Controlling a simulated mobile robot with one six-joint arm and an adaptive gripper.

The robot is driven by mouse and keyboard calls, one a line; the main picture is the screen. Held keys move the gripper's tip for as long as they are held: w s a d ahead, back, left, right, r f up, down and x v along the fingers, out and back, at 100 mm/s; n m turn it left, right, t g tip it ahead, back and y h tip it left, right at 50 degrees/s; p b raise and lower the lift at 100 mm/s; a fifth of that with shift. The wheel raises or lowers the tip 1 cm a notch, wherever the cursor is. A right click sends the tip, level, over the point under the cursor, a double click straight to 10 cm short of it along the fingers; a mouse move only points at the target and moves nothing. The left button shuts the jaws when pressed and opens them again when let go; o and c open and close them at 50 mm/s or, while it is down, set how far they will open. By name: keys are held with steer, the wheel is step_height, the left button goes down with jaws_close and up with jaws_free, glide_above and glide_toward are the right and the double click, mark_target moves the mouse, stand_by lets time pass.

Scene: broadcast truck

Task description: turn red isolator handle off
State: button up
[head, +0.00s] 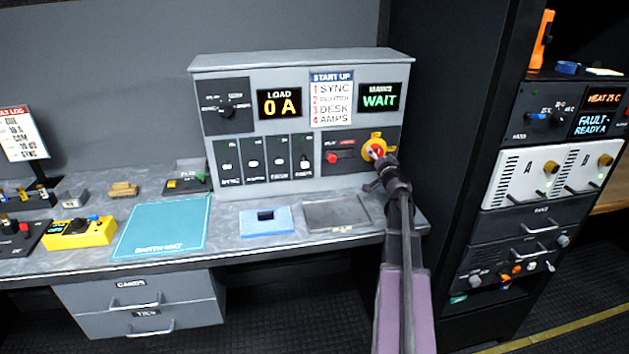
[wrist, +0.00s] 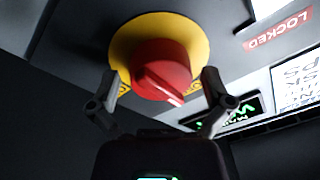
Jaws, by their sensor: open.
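The red isolator handle (wrist: 162,72) sits on a round yellow plate (wrist: 197,36) in the wrist view. In the head view the handle (head: 376,151) is at the lower right of the grey console, partly hidden by my gripper and arm. My gripper (wrist: 160,92) is open, with one finger on each side of the red handle. I cannot tell whether the fingers touch it. A red label reading LOCKED (wrist: 278,32) is to the right of the handle in the wrist view.
The console (head: 300,62) shows LOAD 0 A (head: 279,103) and MAINS WAIT (head: 379,98). A red button (head: 331,158) is left of the handle. A dark rack (head: 470,100) stands close on the right. A grey pad (head: 337,212) and a blue pad (head: 266,222) lie on the desk below.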

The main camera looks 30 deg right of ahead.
steer(key=m+h, duration=0.1)
steer(key=m, duration=0.4)
steer(key=shift+g, duration=0.3)
steer(key=m, duration=0.4)
steer(key=shift+h+p, duration=0.3)
steer(key=shift+m+g+p, duration=0.4)
steer(key=shift+m, duration=2.2)
steer(key=shift+m+g+p, duration=0.35)
steer(key=shift+m+g, duration=0.05)
steer(key=shift+m, duration=1.7)
steer(key=shift+s+a, duration=0.2)
steer(key=v, duration=1.3)
steer(key=w+a+n+g+y+p, duration=0.2)
steer(key=a+n, duration=0.5)
steer(key=a, duration=0.5)
steer(key=w+a+n+g+y+p, duration=0.1)
steer(key=w+a+n+y+p, duration=0.3)
steer(key=a, duration=0.9)
steer(key=n+y+p, duration=0.2)
steer(key=n+y, duration=0.2)
steer(key=shift+a+g+y, duration=0.25)
steer(key=shift+g+y, duration=0.05)
steer(key=shift+g, duration=0.1)
